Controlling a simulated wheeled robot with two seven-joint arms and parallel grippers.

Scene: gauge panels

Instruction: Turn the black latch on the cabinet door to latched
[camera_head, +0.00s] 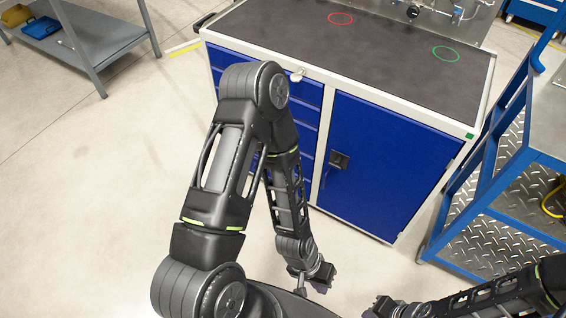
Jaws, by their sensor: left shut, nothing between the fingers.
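The black latch (339,160) sits on the left side of the blue cabinet door (385,165), near the door's upper middle. Its handle is too small to tell which way it is turned. My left gripper (311,285) is low in the picture, below the cabinet's front and well apart from the latch. It is shut and empty. My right gripper (382,308) shows at the bottom edge, partly cut off, and its fingers cannot be made out. The latch is not hidden by either arm.
A dark worktop (350,50) with a red ring (340,19) and a green ring (446,53) tops the cabinet. Blue drawers (308,112) are left of the door, partly behind my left arm. A blue cart (500,205) stands close on the right.

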